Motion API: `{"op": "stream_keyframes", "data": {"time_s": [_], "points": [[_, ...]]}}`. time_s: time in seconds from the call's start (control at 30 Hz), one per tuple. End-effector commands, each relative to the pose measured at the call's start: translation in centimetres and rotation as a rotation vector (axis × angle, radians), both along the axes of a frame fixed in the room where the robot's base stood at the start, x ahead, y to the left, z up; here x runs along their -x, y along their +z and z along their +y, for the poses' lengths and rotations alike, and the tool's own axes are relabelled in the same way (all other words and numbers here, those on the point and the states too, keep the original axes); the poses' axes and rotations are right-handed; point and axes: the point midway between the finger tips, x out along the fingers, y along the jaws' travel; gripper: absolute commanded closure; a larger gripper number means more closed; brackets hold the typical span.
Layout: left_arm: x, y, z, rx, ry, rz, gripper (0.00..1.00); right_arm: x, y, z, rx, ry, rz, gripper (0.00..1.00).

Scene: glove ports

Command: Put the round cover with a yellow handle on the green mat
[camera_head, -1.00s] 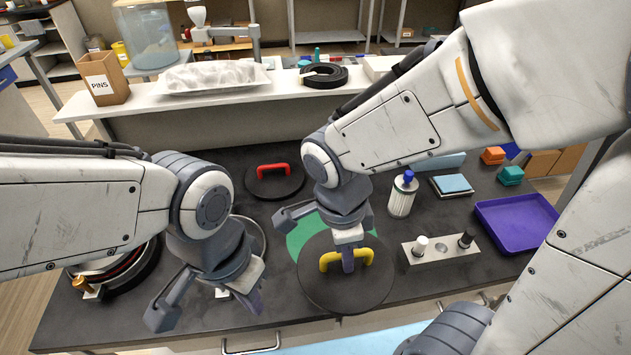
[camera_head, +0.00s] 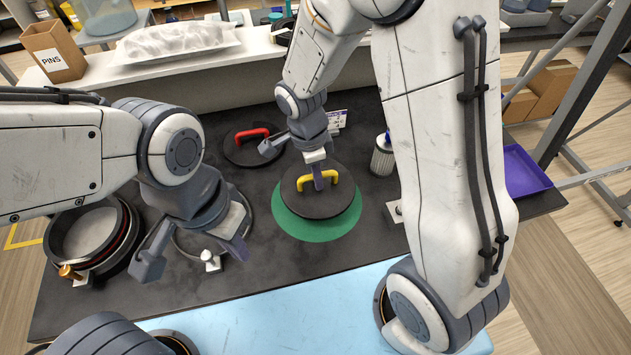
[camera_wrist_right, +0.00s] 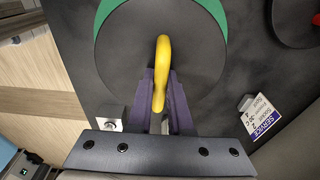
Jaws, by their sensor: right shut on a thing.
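The round dark cover (camera_head: 316,207) with a yellow handle (camera_head: 334,180) is over the green mat (camera_head: 318,231) in the head view, level as far as I can see. Green shows mostly along its near edge. My right gripper (camera_head: 318,182) is shut on the yellow handle. I cannot tell whether the cover touches the mat. In the right wrist view the fingers (camera_wrist_right: 162,105) straddle the yellow handle (camera_wrist_right: 161,65), and green mat (camera_wrist_right: 106,12) shows beyond the cover (camera_wrist_right: 120,50). My left gripper (camera_head: 195,260) is open and empty at the left.
A cover with a red handle (camera_head: 252,133) lies behind left. A ring port (camera_head: 95,240) stands at far left, and a ring with a small clamp (camera_head: 211,260) lies by my left gripper. A white canister (camera_head: 382,158) and a purple tray (camera_head: 523,172) are to the right.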

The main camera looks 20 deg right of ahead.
Motion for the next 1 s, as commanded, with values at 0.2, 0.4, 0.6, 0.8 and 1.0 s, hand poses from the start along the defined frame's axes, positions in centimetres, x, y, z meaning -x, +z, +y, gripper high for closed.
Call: {"op": "stream_keyframes", "data": {"time_s": [0.2,0.4,0.6,0.8,1.0], "points": [[0.0,0.7,0.0,0.0,0.0,0.0,1.0,0.0,-2.8,-0.1,0.002,-0.001,0.005,1.0],[0.0,0.8,0.0,0.0,0.0,0.0,1.0,0.0,-4.0,0.0,-0.001,0.0,0.0,1.0],[0.0,0.7,0.0,0.0,0.0,0.0,1.0,0.0,-4.0,0.0,-0.001,0.0,0.0,1.0],[0.0,0.3,0.0,0.0,0.0,0.0,1.0,0.0,-4.3,0.0,0.0,0.0,0.001,0.63],[0.0,0.3,0.0,0.0,0.0,0.0,1.0,0.0,-4.3,0.0,0.0,0.0,0.001,0.52]]}}
